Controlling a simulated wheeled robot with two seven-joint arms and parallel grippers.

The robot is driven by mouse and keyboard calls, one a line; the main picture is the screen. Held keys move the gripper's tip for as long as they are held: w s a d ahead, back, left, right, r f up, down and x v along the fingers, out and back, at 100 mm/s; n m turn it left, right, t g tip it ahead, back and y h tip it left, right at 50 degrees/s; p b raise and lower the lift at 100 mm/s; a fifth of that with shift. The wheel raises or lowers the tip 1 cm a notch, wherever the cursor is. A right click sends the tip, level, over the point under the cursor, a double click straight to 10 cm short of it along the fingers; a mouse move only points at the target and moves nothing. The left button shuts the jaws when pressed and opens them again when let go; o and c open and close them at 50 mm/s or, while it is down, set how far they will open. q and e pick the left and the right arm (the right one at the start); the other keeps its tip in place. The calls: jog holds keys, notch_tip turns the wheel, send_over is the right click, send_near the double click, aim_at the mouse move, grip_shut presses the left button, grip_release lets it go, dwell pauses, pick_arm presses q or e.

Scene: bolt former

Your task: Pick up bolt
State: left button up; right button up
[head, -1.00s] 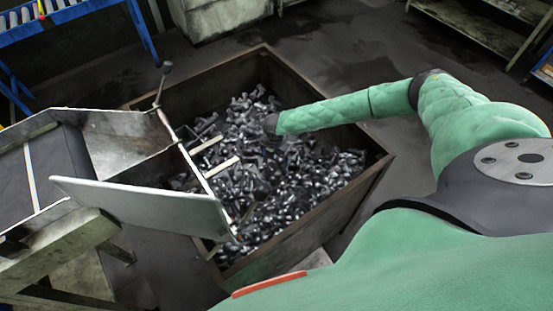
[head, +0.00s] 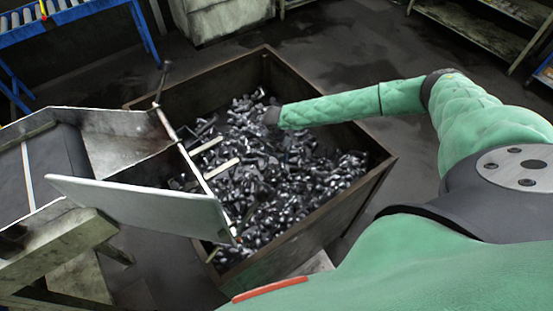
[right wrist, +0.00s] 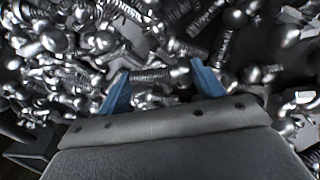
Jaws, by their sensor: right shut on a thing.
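Many shiny steel bolts (head: 290,190) lie in a loose heap in a rusty open crate (head: 345,220). My right arm reaches over the crate from the right, and my right gripper (head: 270,116) is a dark shape over the back part of the heap. In the right wrist view its two blue fingers (right wrist: 161,78) stand apart, down among the bolts. The gripper is shut on a bolt (right wrist: 150,75), a threaded shank between the fingers, though it is hard to tell from the bolts behind it. My left gripper is out of view.
A metal chute (head: 125,140) with a pale flap (head: 140,205) juts over the crate's left side. The crate's walls rise around the heap. A blue roller stand (head: 75,25) is at the back left, and a shelf (head: 485,30) at the back right. Dark floor lies behind the crate.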

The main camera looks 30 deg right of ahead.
pick_arm(q)
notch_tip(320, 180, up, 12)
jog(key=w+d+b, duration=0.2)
jog(key=b, duration=0.1)
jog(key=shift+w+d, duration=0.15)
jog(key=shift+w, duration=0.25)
pick_arm(e)
jog(key=s+d+r, duration=0.7)
jog(key=d, duration=0.1)
jog(key=shift+s+d+r, duration=0.2)
jog(key=shift+s+d, duration=0.1)
jog(key=shift+d, duration=0.1)
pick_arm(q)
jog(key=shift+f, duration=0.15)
